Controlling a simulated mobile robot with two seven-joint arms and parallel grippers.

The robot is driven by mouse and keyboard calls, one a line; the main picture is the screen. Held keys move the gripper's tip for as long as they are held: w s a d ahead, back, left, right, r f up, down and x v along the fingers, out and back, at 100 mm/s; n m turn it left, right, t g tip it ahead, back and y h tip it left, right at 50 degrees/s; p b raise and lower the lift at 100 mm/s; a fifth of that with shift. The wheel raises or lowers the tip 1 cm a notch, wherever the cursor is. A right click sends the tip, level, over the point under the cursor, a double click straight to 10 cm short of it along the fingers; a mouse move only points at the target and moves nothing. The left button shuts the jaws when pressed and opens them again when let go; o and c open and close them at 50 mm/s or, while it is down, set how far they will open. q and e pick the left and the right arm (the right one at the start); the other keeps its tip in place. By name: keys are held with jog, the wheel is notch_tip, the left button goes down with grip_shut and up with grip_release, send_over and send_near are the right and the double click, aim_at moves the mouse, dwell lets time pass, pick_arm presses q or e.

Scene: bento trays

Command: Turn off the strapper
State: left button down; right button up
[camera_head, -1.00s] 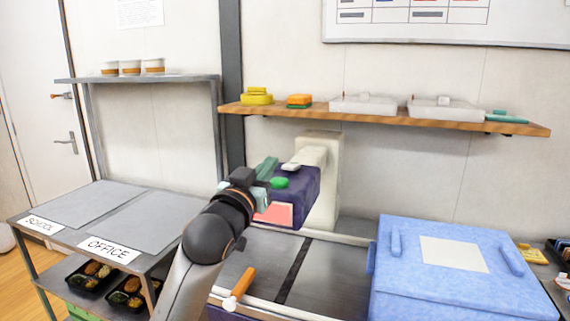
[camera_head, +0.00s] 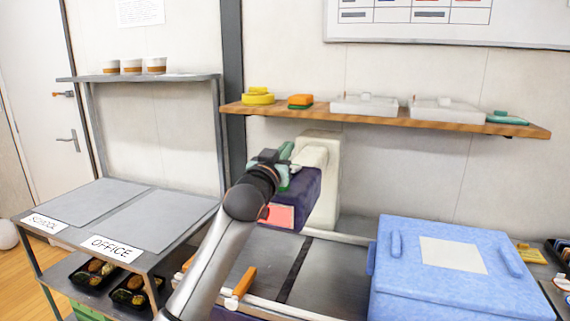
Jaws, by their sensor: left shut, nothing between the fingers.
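The strapper is a dark purple box (camera_head: 303,199) with a pinkish-red panel (camera_head: 279,216) on its front and a cream column (camera_head: 327,180) behind it. It stands at the back of the grey work surface. My left gripper (camera_head: 287,164), with teal-green fingers, is shut and empty at the top of the purple box. The gripper and wrist cover most of the box top, so the green button there is mostly hidden. I cannot tell whether the fingers touch it. My right gripper is not in view.
A blue lidded box (camera_head: 460,290) stands at the right. An orange-handled lever (camera_head: 244,282) sits at the front edge of the work surface. A wooden shelf (camera_head: 380,118) runs above the strapper. A grey rack (camera_head: 150,232) with labels is at the left.

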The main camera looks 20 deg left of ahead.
pick_arm(q)
jog(key=shift+s+f, duration=0.2)
jog(key=shift+f, duration=0.75)
jog(key=shift+s+f, duration=0.2)
jog(key=shift+f, duration=0.7)
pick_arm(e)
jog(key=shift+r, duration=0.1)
pick_arm(q)
jog(key=shift+s+f, duration=0.1)
jog(key=shift+f, duration=0.25)
jog(key=shift+s+f, duration=0.15)
jog(key=shift+f, duration=0.65)
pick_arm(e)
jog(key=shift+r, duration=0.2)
pick_arm(q)
jog(key=r+p, duration=0.5)
jog(key=shift+s, duration=0.3)
jog(key=s+f+b, duration=0.3)
jog(key=s+f, duration=0.2)
jog(key=s, duration=0.4)
jog(key=shift+a, duration=0.15)
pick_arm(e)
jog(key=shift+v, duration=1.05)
